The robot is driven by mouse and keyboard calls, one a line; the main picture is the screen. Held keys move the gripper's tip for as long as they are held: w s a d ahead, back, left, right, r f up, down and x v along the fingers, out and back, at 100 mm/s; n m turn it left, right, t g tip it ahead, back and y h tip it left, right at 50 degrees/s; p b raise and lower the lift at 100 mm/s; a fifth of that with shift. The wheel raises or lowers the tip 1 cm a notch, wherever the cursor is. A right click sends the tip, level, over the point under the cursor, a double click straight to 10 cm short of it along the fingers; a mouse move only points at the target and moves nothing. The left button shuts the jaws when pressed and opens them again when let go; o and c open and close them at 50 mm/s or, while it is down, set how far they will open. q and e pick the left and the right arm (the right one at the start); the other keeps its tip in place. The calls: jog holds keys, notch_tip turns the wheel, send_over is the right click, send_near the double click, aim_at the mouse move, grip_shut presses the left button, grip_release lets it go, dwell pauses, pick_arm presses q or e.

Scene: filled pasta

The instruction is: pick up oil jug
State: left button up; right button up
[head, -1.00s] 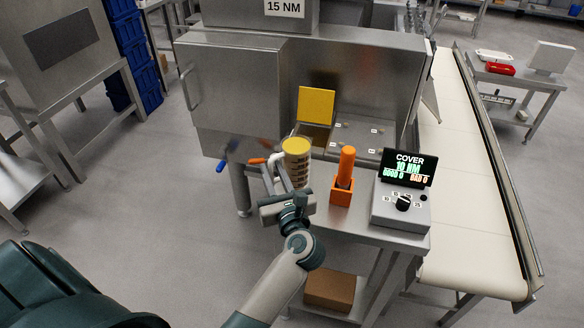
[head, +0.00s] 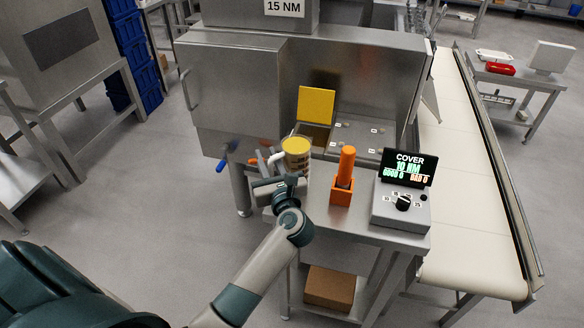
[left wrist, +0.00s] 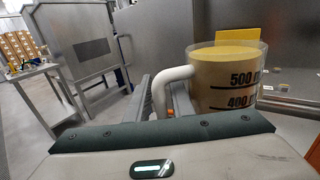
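The oil jug (head: 297,148) is a clear measuring jug of yellowish oil with a white side handle. It stands upright on the left part of the steel bench, below the yellow panel. In the left wrist view the jug (left wrist: 222,75) shows 500 and 400 marks, and its handle (left wrist: 160,92) points toward my gripper. My left gripper (head: 268,168) is at the handle side. In the left wrist view its open fingers (left wrist: 160,104) stand either side of the handle's lower part; contact cannot be told. The jug's base is hidden. My right gripper is not in view.
An orange tool in an orange holder (head: 341,193) stands just right of the jug. A control box (head: 400,210) with a COVER display is farther right. The steel machine (head: 240,85) rises behind. A conveyor (head: 480,160) runs along the right side.

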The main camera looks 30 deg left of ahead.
pick_arm(q)
grip_shut()
dwell(0.7)
dwell(0.6)
